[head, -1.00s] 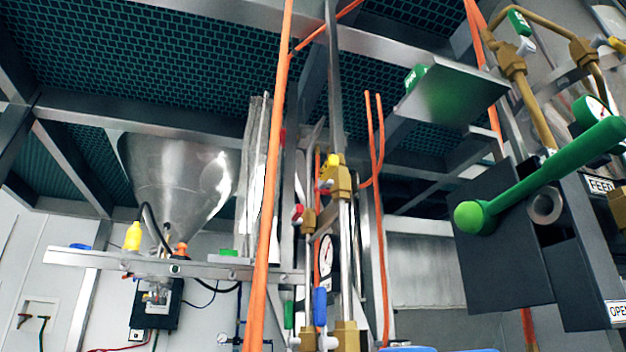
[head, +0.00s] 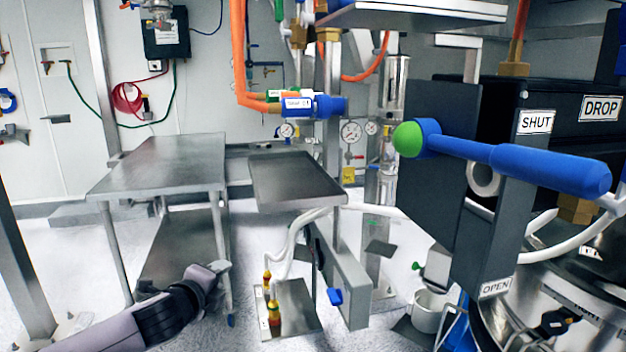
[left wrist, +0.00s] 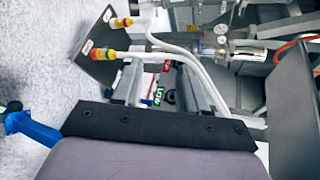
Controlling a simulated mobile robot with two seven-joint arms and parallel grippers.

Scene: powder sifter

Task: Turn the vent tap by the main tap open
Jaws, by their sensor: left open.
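I cannot tell for certain which handle is the vent tap. A large blue lever with a green ball end (head: 510,160) lies across a dark bracket at the right, near plates reading SHUT and OPEN. A smaller blue handle (head: 315,105) with a white label sits on the pipework at upper middle. A small blue handle (head: 335,297) is low on a grey beam. My left gripper (head: 221,268) is open at lower left, apart from all of these. In the left wrist view a dark finger pad fills the foreground, with nothing held. My right gripper is out of view.
A steel table (head: 165,160) stands at left and a dark tray (head: 295,180) at middle. A floor plate (head: 300,325) carries two yellow-and-red fittings with white hoses. A steel vessel (head: 510,310) is at lower right.

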